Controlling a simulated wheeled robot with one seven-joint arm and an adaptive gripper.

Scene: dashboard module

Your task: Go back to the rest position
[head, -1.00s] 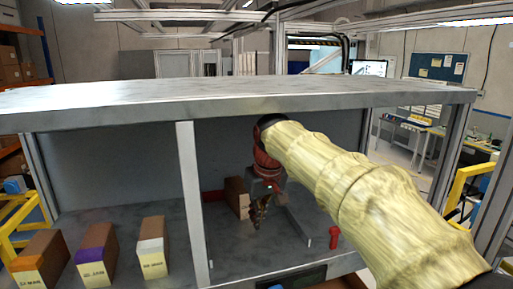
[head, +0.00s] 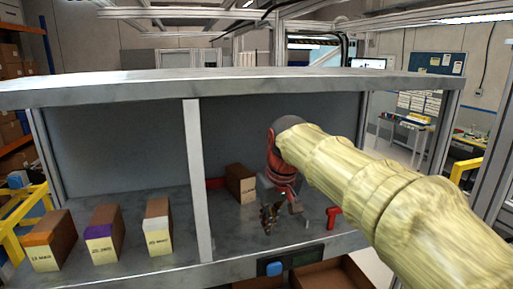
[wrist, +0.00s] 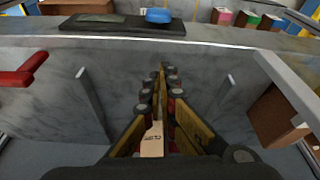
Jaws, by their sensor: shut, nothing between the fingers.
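My gripper (head: 267,222) is shut and empty, pointing down inside the right compartment of the shelf module. It is in front of and to the right of a brown box (head: 240,182), apart from it. In the wrist view its black and yellow fingers (wrist: 160,70) come together over the grey shelf floor. A tan label with print (wrist: 152,142) shows between the finger bases, partly hidden. My arm, in a pale yellow cover, reaches in from the right and hides part of the compartment.
A grey post (head: 198,180) divides the compartments, under a grey top slab (head: 230,88). A red handle (head: 333,216) stands right of my gripper. Three labelled boxes, orange (head: 50,240), purple (head: 103,235) and white (head: 158,228), stand left. A blue item (head: 274,268) is at the front edge.

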